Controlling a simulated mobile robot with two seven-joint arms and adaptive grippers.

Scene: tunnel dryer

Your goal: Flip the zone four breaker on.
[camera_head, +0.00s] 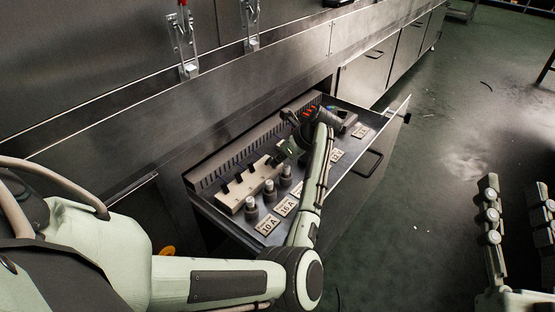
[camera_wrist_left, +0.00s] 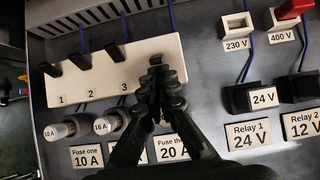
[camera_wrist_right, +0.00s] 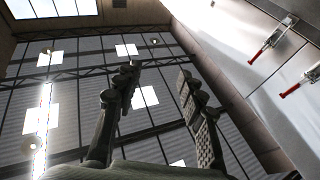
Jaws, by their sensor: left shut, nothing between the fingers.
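A cream breaker block (camera_head: 231,201) lies in the open drawer; it also shows in the left wrist view (camera_wrist_left: 98,86). Black switches numbered 1 (camera_wrist_left: 52,69), 2 (camera_wrist_left: 80,61) and 3 (camera_wrist_left: 113,48) stand along its far edge. The fourth label and most of a fourth switch are hidden behind my left gripper (camera_wrist_left: 160,65). That gripper (camera_head: 282,157) is shut and empty, its fingertips over the block's right end, at the fourth switch's place. Whether they touch it, I cannot tell. My right gripper (camera_wrist_right: 155,80) is open and empty, well right of the drawer in the head view (camera_head: 515,190).
Fuses (camera_wrist_left: 62,130) and label plates such as the 10 A plate (camera_wrist_left: 88,157) lie in front of the block. Relays (camera_wrist_left: 262,97) and 230 V and 400 V sockets (camera_wrist_left: 237,26) are to its right. The drawer's front wall (camera_head: 372,160) stands open over clear green floor (camera_head: 430,200).

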